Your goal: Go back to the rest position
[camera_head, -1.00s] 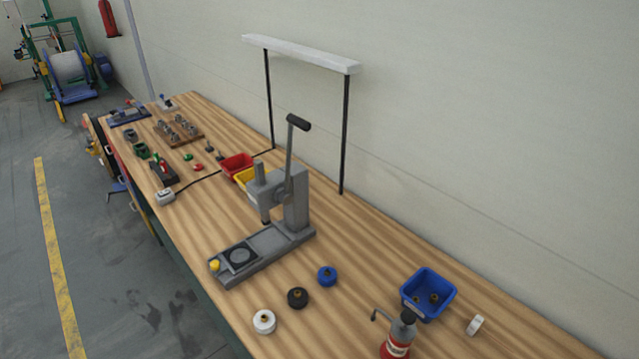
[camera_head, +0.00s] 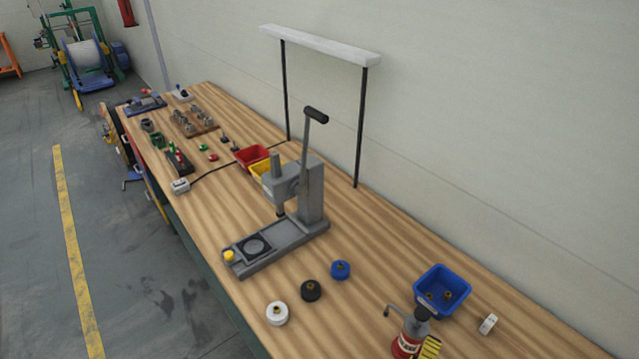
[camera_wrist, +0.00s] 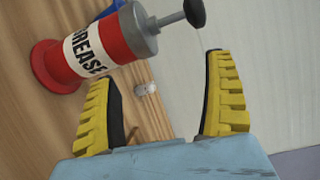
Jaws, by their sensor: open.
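My gripper (camera_wrist: 162,70) shows in the wrist view with its two yellow ribbed fingers spread wide apart. Nothing is held between them. A red and white grease dispenser (camera_wrist: 97,45) with a grey top and black knob appears beyond the left finger, tilted in that view. In the head view, a yellow finger of my gripper (camera_head: 430,347) shows at the bottom edge beside the grease dispenser (camera_head: 405,346), which stands upright on the bench. I cannot tell whether they touch. The rest of the arm is outside the head view.
The wooden bench (camera_head: 350,312) runs along the wall. A grey lever press (camera_head: 312,190) stands mid-bench, with white (camera_head: 277,314), black (camera_head: 311,291) and blue (camera_head: 340,270) round pieces in front. A blue bin (camera_head: 456,309) and white piece (camera_head: 488,324) are at right. A lamp frame (camera_head: 362,130) rises behind.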

